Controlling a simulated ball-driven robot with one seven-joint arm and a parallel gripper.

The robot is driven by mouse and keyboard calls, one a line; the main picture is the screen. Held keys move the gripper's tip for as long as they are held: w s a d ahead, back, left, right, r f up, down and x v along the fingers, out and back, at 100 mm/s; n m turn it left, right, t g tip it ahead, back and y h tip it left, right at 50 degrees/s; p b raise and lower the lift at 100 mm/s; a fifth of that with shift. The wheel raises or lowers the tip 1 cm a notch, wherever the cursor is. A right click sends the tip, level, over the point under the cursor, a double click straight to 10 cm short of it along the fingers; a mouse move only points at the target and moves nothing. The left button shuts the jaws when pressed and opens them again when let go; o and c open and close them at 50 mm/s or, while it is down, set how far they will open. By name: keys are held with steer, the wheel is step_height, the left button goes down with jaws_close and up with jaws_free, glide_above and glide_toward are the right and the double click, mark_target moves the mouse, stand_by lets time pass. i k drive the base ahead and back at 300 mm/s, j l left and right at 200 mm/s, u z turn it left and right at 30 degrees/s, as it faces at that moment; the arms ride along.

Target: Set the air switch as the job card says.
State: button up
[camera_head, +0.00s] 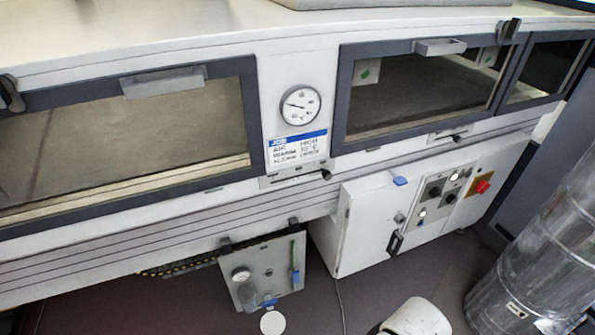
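The job card (297,150) is a white sheet with a blue header on the tunnel's front, below a round dial gauge (300,105). Its lines are too small to read surely. The control panel (438,198) is on the white cabinet at right, with small dark rotary knobs and lit white buttons. I cannot tell which control is the air switch, or its setting. My gripper is not in view. A white rounded part (418,318) at the bottom edge may be part of my arm.
A red stop button (482,186) sits right of the knobs. The cabinet door (372,225) has a dark handle. A grey panel (265,275) with a small gauge and blue handles hangs low in the middle. A shiny metal duct (540,250) stands at right. Dark floor lies between.

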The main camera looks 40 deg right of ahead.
mark_target(436, 192)
steer(key=z, duration=1.55)
